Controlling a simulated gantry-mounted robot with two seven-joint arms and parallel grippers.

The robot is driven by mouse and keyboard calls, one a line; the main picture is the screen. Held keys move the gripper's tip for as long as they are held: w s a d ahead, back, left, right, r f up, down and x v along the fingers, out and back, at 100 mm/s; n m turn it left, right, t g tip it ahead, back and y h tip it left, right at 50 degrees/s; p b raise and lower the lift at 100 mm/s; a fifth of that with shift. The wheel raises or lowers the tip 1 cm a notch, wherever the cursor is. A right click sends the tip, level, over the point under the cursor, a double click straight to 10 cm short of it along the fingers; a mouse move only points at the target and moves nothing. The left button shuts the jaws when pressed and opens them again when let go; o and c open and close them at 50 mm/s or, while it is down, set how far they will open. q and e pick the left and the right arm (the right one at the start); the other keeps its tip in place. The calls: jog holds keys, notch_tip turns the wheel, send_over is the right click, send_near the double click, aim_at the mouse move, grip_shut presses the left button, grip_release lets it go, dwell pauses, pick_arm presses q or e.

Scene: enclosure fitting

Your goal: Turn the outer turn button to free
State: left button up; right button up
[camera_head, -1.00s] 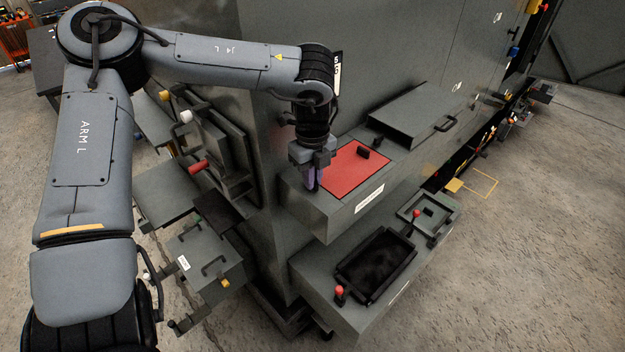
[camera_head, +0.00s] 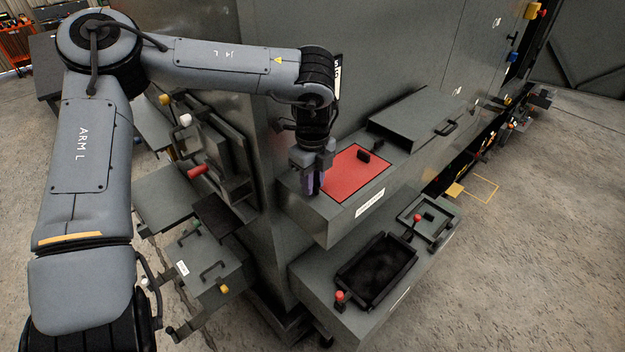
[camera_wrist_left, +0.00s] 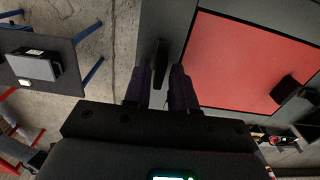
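The red panel (camera_head: 352,178) lies flat on top of a grey box on the enclosure's side. One black turn button (camera_head: 364,155) stands at its far edge; it also shows in the left wrist view (camera_wrist_left: 286,90). A second black turn button (camera_wrist_left: 160,60) stands beside the panel's opposite edge, its long side roughly along that edge. My left gripper (camera_head: 312,186) points down at this second button and hides it in the head view. In the left wrist view the purple fingers (camera_wrist_left: 159,84) are apart, one on each side of the button. Contact cannot be told. My right gripper is not in view.
A grey lidded box (camera_head: 412,115) with a handle adjoins the panel. Below is a ledge with a black open tray (camera_head: 377,268) and red-knobbed levers (camera_head: 340,296). Left of the enclosure corner are a hatch with a red handle (camera_head: 198,171) and a handled box (camera_head: 212,270).

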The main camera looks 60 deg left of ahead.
pick_arm(q)
jog(key=shift+o, duration=0.7)
notch_tip(320, 180, up, 11)
dwell(0.6)
